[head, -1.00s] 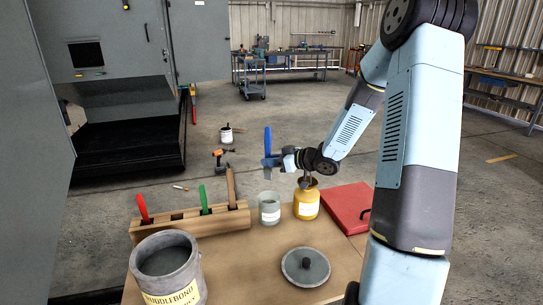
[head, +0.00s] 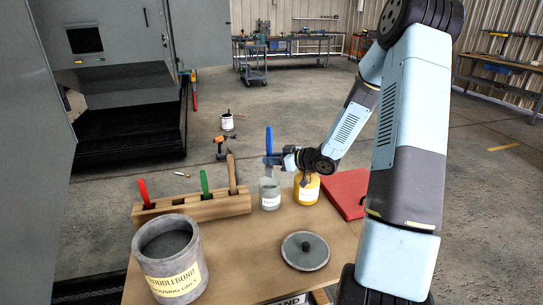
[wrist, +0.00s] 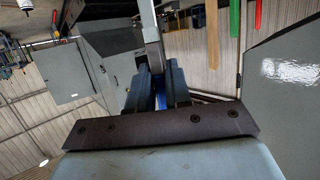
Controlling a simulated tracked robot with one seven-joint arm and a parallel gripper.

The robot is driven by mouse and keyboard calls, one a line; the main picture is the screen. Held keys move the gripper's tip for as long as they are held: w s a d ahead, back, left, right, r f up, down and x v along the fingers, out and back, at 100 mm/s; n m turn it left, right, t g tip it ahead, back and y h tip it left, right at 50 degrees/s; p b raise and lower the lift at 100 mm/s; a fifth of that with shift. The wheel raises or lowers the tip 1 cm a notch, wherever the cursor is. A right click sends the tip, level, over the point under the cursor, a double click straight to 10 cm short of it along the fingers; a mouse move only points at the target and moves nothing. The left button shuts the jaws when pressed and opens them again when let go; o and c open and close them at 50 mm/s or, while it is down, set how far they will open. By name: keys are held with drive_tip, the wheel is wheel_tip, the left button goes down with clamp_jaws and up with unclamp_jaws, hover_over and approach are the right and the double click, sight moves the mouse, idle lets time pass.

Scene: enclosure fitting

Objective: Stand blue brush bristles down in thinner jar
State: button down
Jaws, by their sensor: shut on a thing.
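The blue brush (head: 268,141) is held upright in my gripper (head: 273,160), with its blue handle pointing up. My gripper is shut on it just above the thinner jar (head: 270,195), a clear glass jar with grey-green contents and a white label. The brush's lower end is close to the jar's mouth; I cannot tell whether the bristles are inside the rim. In the wrist view a bit of blue (wrist: 161,101) shows between my fingers, with a grey metal part beyond it.
A yellow jar (head: 307,190) stands close to the right of the thinner jar. A wooden rack (head: 190,209) with red, green and wooden handles is at left. A large grey pot (head: 169,262), a round lid (head: 305,251) and a red case (head: 347,190) are also near.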

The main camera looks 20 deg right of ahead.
drive_tip(key=shift+f, duration=4.3)
drive_tip(key=c, duration=1)
unclamp_jaws()
drive_tip(key=v, duration=1.3)
drive_tip(key=shift+s+d, duration=0.3)
